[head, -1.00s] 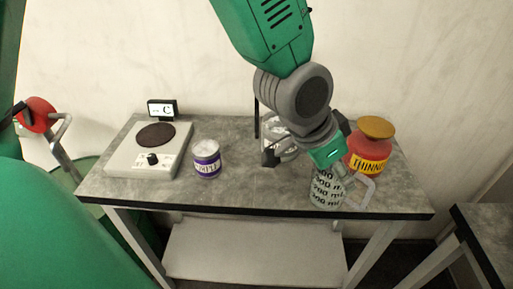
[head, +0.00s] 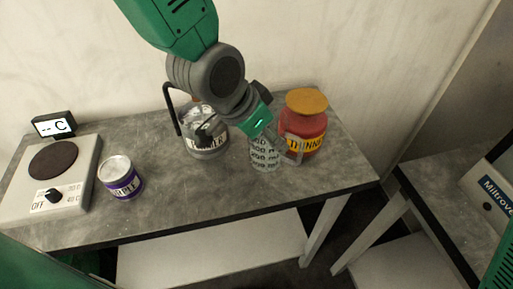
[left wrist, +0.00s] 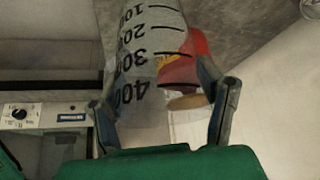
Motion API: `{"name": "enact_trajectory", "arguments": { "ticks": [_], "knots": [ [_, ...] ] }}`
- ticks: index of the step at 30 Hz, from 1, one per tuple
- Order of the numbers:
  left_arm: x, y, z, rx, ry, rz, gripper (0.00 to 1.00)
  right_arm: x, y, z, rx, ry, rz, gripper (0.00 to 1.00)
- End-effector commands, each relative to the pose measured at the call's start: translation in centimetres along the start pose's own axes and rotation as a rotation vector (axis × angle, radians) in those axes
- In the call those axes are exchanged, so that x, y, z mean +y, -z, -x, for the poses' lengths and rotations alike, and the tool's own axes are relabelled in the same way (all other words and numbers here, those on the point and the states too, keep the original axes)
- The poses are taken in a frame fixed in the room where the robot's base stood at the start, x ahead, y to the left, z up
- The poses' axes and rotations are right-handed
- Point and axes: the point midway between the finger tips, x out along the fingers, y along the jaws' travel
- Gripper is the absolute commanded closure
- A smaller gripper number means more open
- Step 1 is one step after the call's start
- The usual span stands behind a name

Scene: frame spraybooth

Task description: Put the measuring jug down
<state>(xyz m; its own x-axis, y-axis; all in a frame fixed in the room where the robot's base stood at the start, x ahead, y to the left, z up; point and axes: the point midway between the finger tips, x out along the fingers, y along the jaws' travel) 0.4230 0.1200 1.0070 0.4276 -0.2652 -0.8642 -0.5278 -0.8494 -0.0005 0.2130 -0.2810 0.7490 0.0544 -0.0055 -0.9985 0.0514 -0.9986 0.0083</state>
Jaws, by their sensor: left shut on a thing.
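The clear measuring jug (head: 265,155), with dark volume marks, is upright over the front right part of the grey table (head: 190,205). Its pale handle points right. My left gripper (head: 262,122) is at its upper part, shut on it. In the left wrist view the jug (left wrist: 145,45) lies between the two fingers of the left gripper (left wrist: 152,85). I cannot tell whether the jug's base touches the table. My right gripper is not in view.
A red thinner bottle (head: 304,128) with a mustard cap stands close right of the jug. A clear labelled container (head: 205,143) with a dark handle is to its left. A purple-labelled tin (head: 121,178) and a hot plate (head: 60,180) stand farther left. Table between tin and jug is clear.

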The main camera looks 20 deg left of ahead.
Motion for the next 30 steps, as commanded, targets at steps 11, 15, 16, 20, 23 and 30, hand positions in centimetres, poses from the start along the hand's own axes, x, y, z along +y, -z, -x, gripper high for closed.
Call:
{"name": "enact_trajectory", "arguments": {
  "ticks": [11, 15, 16, 20, 23, 30],
  "knots": [
    [0.1, -2.2, -3.7, 0.000, 0.000, 0.000, 0.71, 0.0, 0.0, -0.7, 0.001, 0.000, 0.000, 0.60],
    [0.0, -3.1, -5.4, -0.001, 0.000, 0.000, 0.71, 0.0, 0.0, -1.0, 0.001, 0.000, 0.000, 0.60],
    [0.0, -3.1, -5.5, 0.000, 0.000, 0.000, 0.71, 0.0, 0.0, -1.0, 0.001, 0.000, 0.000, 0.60],
    [0.0, -3.1, -5.5, 0.002, 0.001, 0.000, 0.71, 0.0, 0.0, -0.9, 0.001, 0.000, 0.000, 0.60],
    [0.0, -3.1, -5.5, 0.001, 0.001, 0.000, 0.23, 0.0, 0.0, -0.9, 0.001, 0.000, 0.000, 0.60],
    [0.0, -3.1, -5.4, 0.001, 0.000, 0.000, 0.14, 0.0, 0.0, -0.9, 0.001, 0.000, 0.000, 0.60]
  ]
}}
